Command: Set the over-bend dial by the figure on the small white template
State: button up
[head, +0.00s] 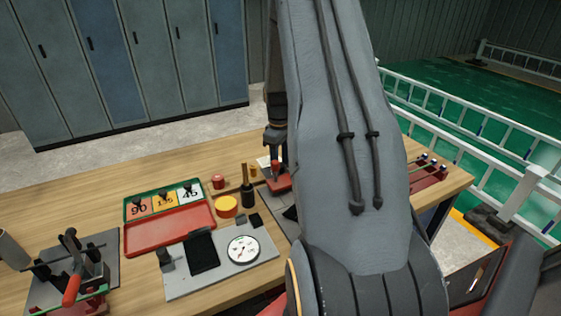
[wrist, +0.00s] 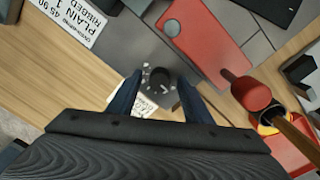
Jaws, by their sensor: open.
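The over-bend dial (wrist: 158,80) is a small dark round knob with white marks around it, seen in the wrist view on a dark grey plate. My gripper (wrist: 158,98) is open, with one finger on each side of the dial in the picture; I cannot tell whether they touch it. A white card (wrist: 75,18) with printed text, including "45 90", "PLAIN 1" and "RIBBED", lies at the upper left, partly cut off. A smaller white label (wrist: 145,104) shows just below the dial, partly covered. In the head view my gripper (head: 275,152) is above the bench and my arm hides the dial.
A red plate (wrist: 205,40) and a red-capped lever (wrist: 250,93) stand right of the dial. On the bench (head: 60,218) are a red tray (head: 170,230), cards marked 90 and 45, a round gauge (head: 243,249) and a yellow disc (head: 226,206). Lockers stand behind.

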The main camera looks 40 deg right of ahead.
jog(key=c, duration=1.1)
jog(key=shift+o, duration=0.2)
jog(key=m+b, duration=0.1)
jog(key=m, duration=0.4)
jog(key=shift+m+b, duration=0.35)
jog(key=shift+m, duration=0.05)
jog(key=m+b, duration=0.1)
jog(key=m, duration=0.4)
jog(key=shift+w+m, duration=0.1)
jog(key=shift+m, duration=0.3)
jog(key=shift+r, duration=0.1)
jog(key=o, duration=1.1)
jog(key=shift+c, duration=0.2)
